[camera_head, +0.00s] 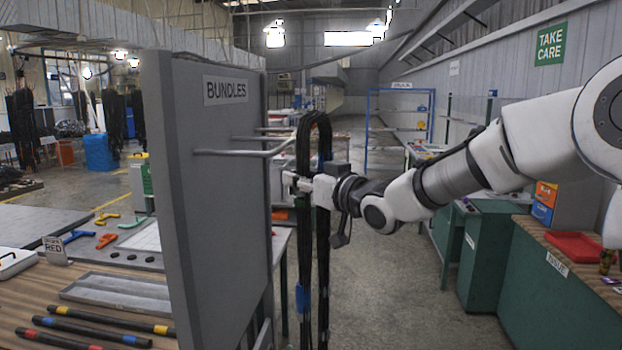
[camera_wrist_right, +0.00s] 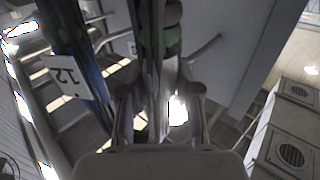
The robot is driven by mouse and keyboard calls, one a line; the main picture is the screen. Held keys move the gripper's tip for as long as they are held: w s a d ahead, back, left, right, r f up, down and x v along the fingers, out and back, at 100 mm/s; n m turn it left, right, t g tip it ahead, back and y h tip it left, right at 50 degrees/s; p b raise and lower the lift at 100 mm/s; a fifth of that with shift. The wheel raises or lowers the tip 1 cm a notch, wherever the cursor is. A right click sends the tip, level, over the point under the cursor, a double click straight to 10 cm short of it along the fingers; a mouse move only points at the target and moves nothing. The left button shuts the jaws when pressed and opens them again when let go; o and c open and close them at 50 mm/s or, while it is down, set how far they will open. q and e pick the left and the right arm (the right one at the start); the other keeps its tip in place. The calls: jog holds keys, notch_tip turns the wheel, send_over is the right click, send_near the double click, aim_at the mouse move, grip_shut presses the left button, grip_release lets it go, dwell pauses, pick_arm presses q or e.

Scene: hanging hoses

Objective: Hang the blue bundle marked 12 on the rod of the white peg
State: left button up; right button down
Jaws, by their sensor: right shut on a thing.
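The blue bundle marked 12 (camera_head: 322,250) is a long dark loop with blue bands, hanging upright beside the rod ends in the head view. Its tag with 12 (camera_wrist_right: 68,76) shows on a bluish strand in the right wrist view. My right gripper (camera_head: 300,184) is shut on the bundle below its top bend; its fingers (camera_wrist_right: 160,115) close around a dark strand in the wrist view. A pale rod (camera_head: 245,152) sticks out from the grey panel, its tip close to the bundle. I cannot tell which rod's peg is white. My left gripper is out of view.
The grey panel (camera_head: 215,210) with a BUNDLES sign (camera_head: 226,90) stands left of the gripper; further rods (camera_head: 268,138) stick out behind the pale one. A wooden table with tubes (camera_head: 85,328) lies at lower left. Green benches (camera_head: 560,300) stand right, with open floor between.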

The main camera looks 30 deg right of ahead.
jog(key=shift+w+a, duration=3.4)
jog(key=shift+a, duration=1.65)
jog(key=shift+w+a+f+b, duration=0.1)
jog(key=shift+a+f+b, duration=0.1)
jog(key=shift+f+b, duration=0.5)
jog(key=shift+w+a+f+b, duration=0.2)
jog(key=shift+f+b, duration=0.1)
jog(key=shift+f, duration=0.8)
jog(key=shift+w+a+f+b, duration=0.1)
jog(key=shift+a+f+b, duration=0.1)
jog(key=shift+f+b, duration=0.5)
jog(key=shift+s+f, duration=0.1)
jog(key=shift+f, duration=0.1)
